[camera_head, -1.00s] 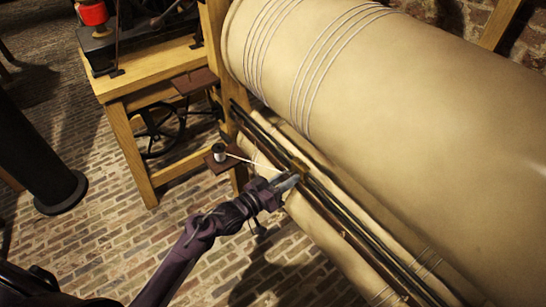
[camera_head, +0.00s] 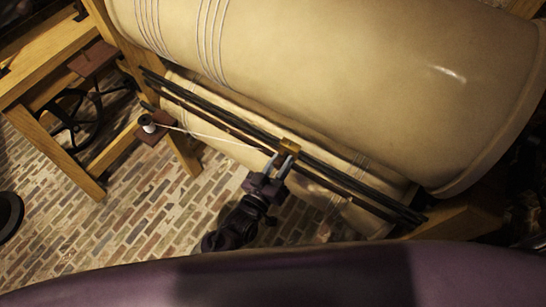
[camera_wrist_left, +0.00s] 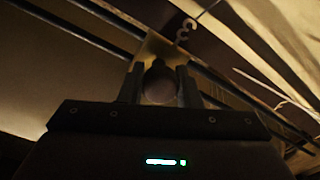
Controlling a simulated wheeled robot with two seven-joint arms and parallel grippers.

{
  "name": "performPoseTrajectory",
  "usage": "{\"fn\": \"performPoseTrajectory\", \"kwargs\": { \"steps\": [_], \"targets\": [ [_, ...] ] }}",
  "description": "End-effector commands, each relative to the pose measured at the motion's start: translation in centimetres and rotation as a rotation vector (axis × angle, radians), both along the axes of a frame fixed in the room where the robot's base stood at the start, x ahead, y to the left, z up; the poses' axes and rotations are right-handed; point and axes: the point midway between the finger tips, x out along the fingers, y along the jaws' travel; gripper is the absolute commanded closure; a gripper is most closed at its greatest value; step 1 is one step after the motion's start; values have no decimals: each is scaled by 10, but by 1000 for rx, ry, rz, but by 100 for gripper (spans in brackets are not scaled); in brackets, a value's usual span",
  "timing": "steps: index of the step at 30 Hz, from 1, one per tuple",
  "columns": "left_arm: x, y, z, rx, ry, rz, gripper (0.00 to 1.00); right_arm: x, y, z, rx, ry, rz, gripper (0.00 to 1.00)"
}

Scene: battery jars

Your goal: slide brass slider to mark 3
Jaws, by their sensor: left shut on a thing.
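The brass slider (camera_head: 289,146) sits on dark rails (camera_head: 345,181) in front of the big cream cylinder, about midway along them. My left gripper (camera_head: 279,163) is shut on the slider's round knob, which shows between the two fingers in the left wrist view (camera_wrist_left: 160,84). The slider's brass body (camera_wrist_left: 155,48) lies just beyond the fingertips there. A pale mark 3 (camera_wrist_left: 183,31) on a dark strip is just beyond and right of the brass body, with a thin line near it. My right gripper is not in view.
A white cord (camera_head: 215,138) runs from a small spool (camera_head: 147,123) on the left to the slider. The large cream cylinder (camera_head: 330,70) lies above the rails. A wooden frame (camera_head: 50,135) stands at left. Brick floor (camera_head: 130,200) is clear below.

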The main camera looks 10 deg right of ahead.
Motion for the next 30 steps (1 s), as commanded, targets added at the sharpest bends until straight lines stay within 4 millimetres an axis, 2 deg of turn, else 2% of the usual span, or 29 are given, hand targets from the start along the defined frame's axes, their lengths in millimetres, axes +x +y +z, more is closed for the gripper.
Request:
{"fn": "performPoseTrajectory", "kwargs": {
  "steps": [8, 9, 13, 23, 30],
  "targets": [
    [0, -1, 0, 0, 0, -1, 100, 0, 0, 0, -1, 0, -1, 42],
    [0, 0, 0, 0, 0, -1, 66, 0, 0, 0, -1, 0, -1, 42],
    [0, 0, 0, 0, 0, -1, 49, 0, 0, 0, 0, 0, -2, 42],
    [-3, 2, -1, 1, 2, 0, 48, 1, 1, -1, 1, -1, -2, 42],
    [-34, 23, -4, 2, 3, -1, 48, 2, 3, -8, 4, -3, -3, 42]
  ]
}}
